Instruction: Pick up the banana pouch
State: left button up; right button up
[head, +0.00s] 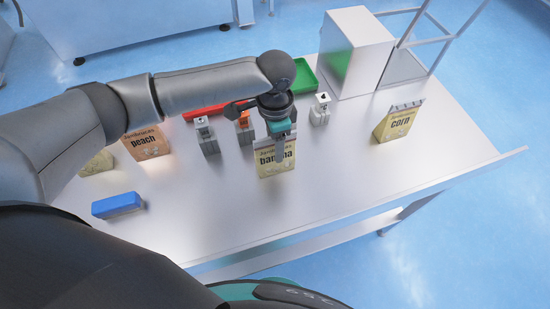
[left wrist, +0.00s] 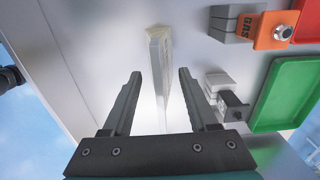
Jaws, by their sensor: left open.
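The banana pouch (head: 270,167), pale yellow with dark lettering, stands upright near the middle of the table. My left gripper (head: 282,150) is over it, pointing down, and hides part of its top and front. In the left wrist view the pouch (left wrist: 160,60) shows edge-on as a thin pale shape between the two fingers of the left gripper (left wrist: 160,73). The fingers are open, with a gap on each side of the pouch. My right gripper is not in view.
A peach pouch (head: 146,143) and a blue block (head: 117,205) are at the left, a corn pouch (head: 398,122) at the right. Small grey stands (head: 207,142) (head: 320,112), a red tray (head: 205,110) and a green tray (head: 305,77) are behind. The table's front right is clear.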

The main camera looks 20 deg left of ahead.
pick_arm(q)
jog(key=shift+f, duration=0.5)
grip_shut()
dwell(1.1)
